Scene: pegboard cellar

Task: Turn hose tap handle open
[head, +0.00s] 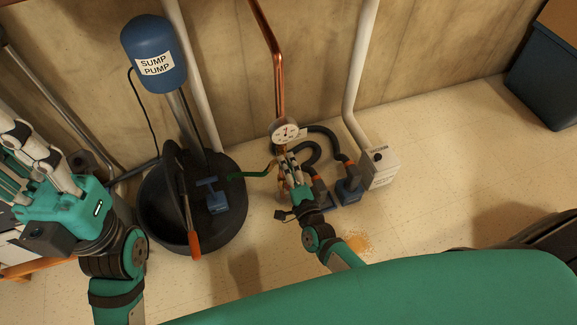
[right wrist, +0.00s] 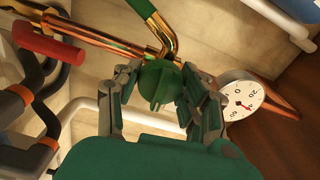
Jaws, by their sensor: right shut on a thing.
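A round green tap handle (right wrist: 158,84) sits between the fingers of my right gripper (right wrist: 158,90) in the right wrist view. The fingers are closed on it from both sides. Brass and copper pipework (right wrist: 120,45) and a bent green hose (right wrist: 152,14) run just beyond it. In the head view my right gripper (head: 287,160) is just below the pressure gauge (head: 284,130), largely covering the tap. The green hose (head: 248,176) leaves to the left there. My left gripper (head: 22,140) is at the left edge, away from the tap; its finger opening is unclear.
A blue sump pump (head: 154,54) stands in a black basin (head: 228,220) left of the tap. A white box (head: 382,166) and dark hoses (head: 325,134) are to the right. A red lever (right wrist: 48,42) shows on the pipe.

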